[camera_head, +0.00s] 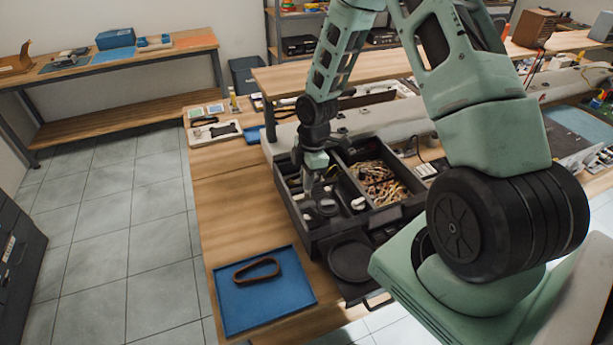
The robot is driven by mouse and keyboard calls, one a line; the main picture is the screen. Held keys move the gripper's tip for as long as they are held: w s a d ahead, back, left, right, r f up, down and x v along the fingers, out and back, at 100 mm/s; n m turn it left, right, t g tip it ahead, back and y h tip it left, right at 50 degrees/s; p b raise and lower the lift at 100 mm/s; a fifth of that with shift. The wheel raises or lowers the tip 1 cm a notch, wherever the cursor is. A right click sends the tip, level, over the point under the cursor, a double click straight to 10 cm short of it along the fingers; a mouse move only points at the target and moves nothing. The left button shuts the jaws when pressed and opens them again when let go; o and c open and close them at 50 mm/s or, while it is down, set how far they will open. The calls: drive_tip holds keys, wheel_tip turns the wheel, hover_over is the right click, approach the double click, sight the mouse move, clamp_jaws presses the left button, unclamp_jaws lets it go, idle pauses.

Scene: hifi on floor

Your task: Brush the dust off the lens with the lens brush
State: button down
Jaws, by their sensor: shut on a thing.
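My gripper (311,180) points down into the left part of a black open case (293,212) on the wooden bench. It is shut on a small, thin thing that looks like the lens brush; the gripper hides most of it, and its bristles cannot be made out. A dark round piece, probably the lens (327,207), lies in the case just below and right of the gripper. I cannot tell whether the brush touches it, and dust is too small to see.
A tangle of tan cords (378,184) fills the case's right compartment. A black round dish (350,262) is at the case's front. A blue tray (240,306) holds a brown strap loop (257,271). Bare bench top (225,215) lies left of the case.

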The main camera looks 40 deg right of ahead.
sight(307, 196)
drive_tip(key=shift+f+b, duration=2.95)
drive_tip(key=shift+f, duration=1.35)
drive_tip(key=shift+w+d+f, duration=0.1)
drive_tip(key=shift+w+f, duration=0.15)
drive_tip(key=shift+w, duration=0.15)
drive_tip(key=shift+f, duration=0.2)
drive_tip(key=shift+s+a, duration=0.25)
drive_tip(key=shift+s, duration=0.65)
drive_tip(key=shift+w+r, duration=0.15)
drive_tip(key=shift+r, duration=0.1)
drive_tip(key=shift+f, duration=0.25)
idle(1.1)
drive_tip(key=shift+w+d, duration=0.15)
drive_tip(key=shift+w, duration=0.15)
